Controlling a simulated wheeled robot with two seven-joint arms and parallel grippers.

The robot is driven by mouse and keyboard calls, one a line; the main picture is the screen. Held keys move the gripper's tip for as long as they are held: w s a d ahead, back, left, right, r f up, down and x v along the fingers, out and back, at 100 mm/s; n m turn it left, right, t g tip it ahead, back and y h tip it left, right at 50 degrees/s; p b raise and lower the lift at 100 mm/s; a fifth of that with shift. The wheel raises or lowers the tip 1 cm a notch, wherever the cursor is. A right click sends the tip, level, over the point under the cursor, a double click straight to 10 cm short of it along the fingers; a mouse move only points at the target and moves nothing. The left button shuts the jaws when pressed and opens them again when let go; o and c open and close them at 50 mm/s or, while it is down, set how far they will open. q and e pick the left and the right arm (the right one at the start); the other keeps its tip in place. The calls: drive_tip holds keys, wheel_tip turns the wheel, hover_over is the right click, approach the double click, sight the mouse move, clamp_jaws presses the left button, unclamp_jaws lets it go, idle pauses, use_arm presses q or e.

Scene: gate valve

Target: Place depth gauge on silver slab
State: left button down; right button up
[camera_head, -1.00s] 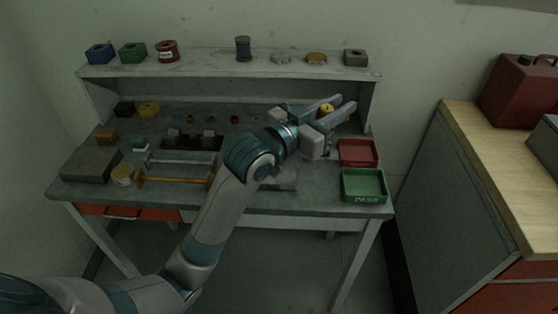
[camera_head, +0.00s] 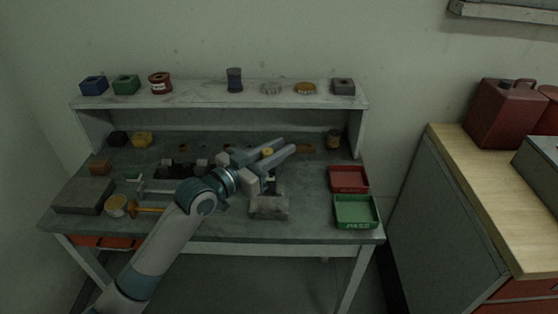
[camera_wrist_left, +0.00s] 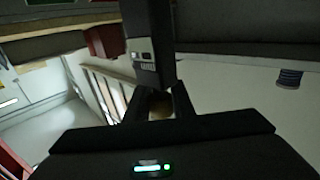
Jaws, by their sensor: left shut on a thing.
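My left gripper (camera_head: 284,148) is above the front middle of the workbench, its fingers pointing right and away. It is shut on the depth gauge, whose round yellow top (camera_head: 267,152) shows between the fingers. A dark part hangs below, partly hidden by the gripper. The silver slab (camera_head: 269,208) is a grey block on the bench, below the gripper. The gauge's lower end looks close above it; I cannot tell whether they touch. My right gripper is not in view.
Right of the slab are a red tray (camera_head: 349,180) and a green tray (camera_head: 356,212). A raised shelf (camera_head: 200,98) with several items runs behind.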

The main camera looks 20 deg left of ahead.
use_arm(q)
wheel_tip(320, 180, down, 4)
drive_tip(key=shift+p, duration=0.5)
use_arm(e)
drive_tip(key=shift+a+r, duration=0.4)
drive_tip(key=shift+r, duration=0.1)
use_arm(q)
drive_tip(key=shift+f, duration=0.15)
drive_tip(key=c, duration=1.5)
unclamp_jaws()
drive_tip(key=shift+c, duration=0.2)
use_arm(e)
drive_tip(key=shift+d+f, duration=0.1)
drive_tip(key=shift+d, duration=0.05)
